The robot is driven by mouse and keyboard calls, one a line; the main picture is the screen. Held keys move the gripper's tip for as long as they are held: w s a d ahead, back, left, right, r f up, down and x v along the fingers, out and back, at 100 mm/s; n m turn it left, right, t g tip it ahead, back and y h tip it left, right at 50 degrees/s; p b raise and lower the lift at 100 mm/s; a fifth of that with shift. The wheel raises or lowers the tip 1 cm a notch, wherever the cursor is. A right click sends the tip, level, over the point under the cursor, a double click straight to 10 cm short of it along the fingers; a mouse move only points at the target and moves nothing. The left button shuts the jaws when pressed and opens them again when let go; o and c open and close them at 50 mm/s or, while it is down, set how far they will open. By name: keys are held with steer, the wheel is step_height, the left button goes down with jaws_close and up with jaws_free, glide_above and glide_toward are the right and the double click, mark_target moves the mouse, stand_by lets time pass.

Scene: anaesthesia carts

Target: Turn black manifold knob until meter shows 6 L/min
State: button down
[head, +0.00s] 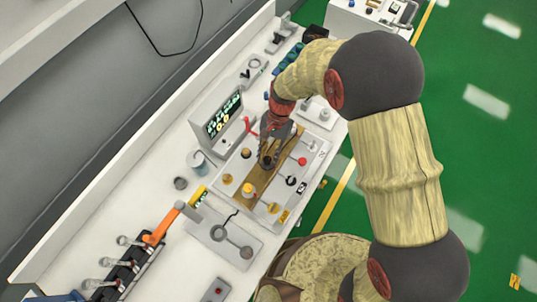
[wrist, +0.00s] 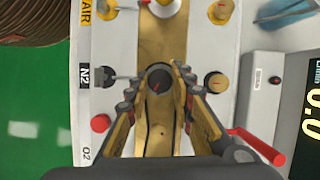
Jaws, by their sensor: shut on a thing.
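The black manifold knob (wrist: 159,80) is a round dark cap with a small red mark, on a brown strip down the middle of the grey manifold panel (wrist: 218,120). My gripper (wrist: 157,72) has a finger on each side of the knob and is shut on it. The meter (head: 223,115) is a dark screen with green and yellow digits behind the panel. In the wrist view the meter (wrist: 312,115) is cut off by the right edge; its large yellow digits appear to read 0.0.
A red knob (wrist: 100,123), a brass knob (wrist: 216,82) and a red lever (wrist: 258,146) lie close around my fingers. In the head view a grey cup (head: 199,162) and an orange-handled tool (head: 163,224) stand on the white bench. Green floor lies to the right.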

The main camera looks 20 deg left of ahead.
steer(key=n, duration=0.2)
steer(key=n+h, duration=0.1)
steer(key=shift+a+r+n+p, duration=0.1)
steer(key=shift+a+n+p, duration=0.1)
steer(key=shift+n+p, duration=0.2)
steer(key=n+h, duration=0.1)
steer(key=n, duration=0.1)
steer(key=n+h, duration=0.1)
steer(key=n, duration=0.1)
steer(key=shift+a+n+t+p, duration=0.1)
steer(key=shift+n+t+p, duration=0.2)
steer(key=shift+t+p, duration=0.1)
steer(key=n+t+h, duration=0.1)
steer(key=n, duration=0.3)
steer(key=shift+s+p, duration=0.1)
steer(key=shift+p, duration=0.2)
steer(key=shift+n+t+h, duration=0.5)
steer(key=shift+n+t, duration=0.1)
steer(key=shift+n, duration=1.3)
steer(key=c, duration=1.5)
jaws_free()
steer(key=shift+c, duration=0.2)
